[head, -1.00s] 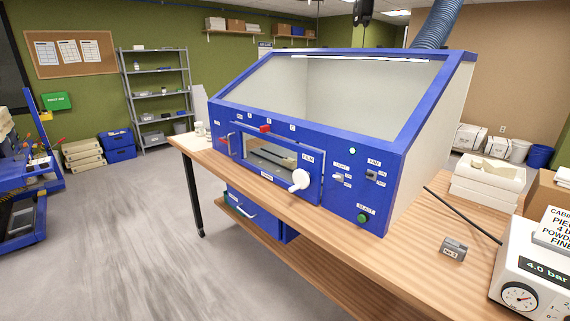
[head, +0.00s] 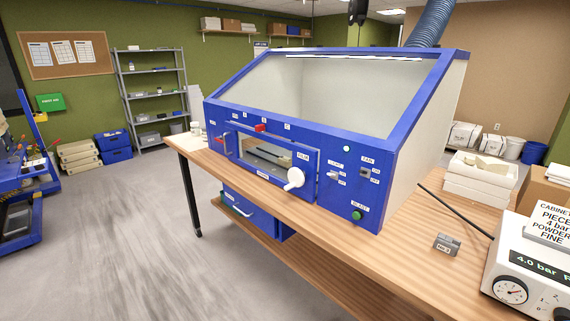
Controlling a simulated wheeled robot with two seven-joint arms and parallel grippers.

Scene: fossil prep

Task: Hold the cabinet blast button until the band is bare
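The blue blasting cabinet (head: 330,140) stands on a wooden workbench with a sloped clear window on top. A white knob (head: 294,179) sits at the right of the low front window (head: 265,153). A red slider (head: 260,128) is above that window. Lamp and fan switches (head: 364,173) are on the right of the panel. The band cannot be made out. Neither gripper is in view.
A white pressure unit (head: 515,292) reading 4.0 bar stands at the bench's right end. A small grey block (head: 446,243) and a dark hose lie on the bench (head: 400,250). White trays (head: 480,180) are stacked behind.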

